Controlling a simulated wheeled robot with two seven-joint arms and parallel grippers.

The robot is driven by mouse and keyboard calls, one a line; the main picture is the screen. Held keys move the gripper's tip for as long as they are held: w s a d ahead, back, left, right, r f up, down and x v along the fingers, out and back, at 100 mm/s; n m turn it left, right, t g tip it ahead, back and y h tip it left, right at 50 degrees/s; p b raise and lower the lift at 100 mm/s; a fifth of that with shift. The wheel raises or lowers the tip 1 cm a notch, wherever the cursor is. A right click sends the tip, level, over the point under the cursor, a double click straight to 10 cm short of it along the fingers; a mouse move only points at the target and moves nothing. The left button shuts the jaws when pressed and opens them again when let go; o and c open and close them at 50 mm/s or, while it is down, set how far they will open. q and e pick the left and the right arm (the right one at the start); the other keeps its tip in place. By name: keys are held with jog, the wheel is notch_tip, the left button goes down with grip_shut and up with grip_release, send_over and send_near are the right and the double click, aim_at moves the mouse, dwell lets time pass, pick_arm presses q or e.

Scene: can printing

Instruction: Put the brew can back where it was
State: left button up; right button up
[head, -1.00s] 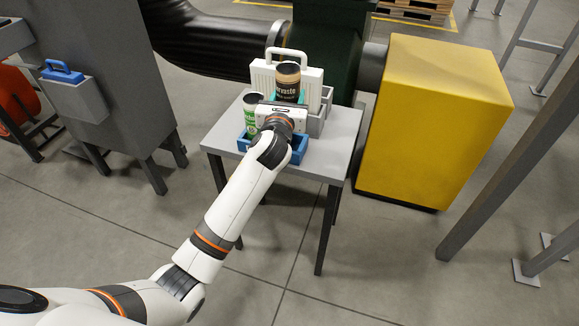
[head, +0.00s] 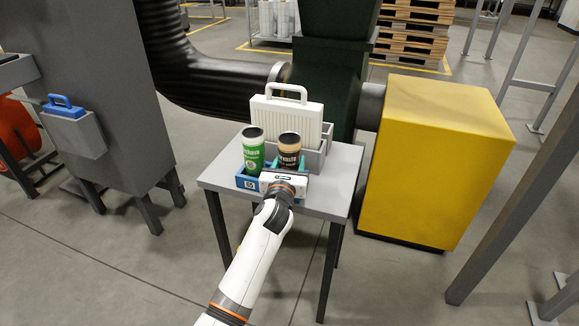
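A dark brown can (head: 289,148) with pale lettering stands upright at the blue crate (head: 249,182) on the grey table; I take it as the brew can. A green can (head: 254,152) stands upright close to its left. My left gripper (head: 287,168) is at the brown can from the front, with teal finger parts showing beside it. The white gripper body hides the lower can and part of the crate. I cannot tell whether the fingers still press on the can. My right gripper is not in view.
A grey holder (head: 318,160) with a white handled panel (head: 287,118) stands right behind the cans. The table's right side (head: 340,180) is clear. A yellow machine block (head: 430,165) stands right of the table, a grey cabinet (head: 105,90) to the left.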

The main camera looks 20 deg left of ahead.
pick_arm(q)
jog(key=shift+f, duration=0.15)
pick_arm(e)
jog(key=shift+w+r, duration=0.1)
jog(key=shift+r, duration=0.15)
pick_arm(q)
jog(key=o, duration=1)
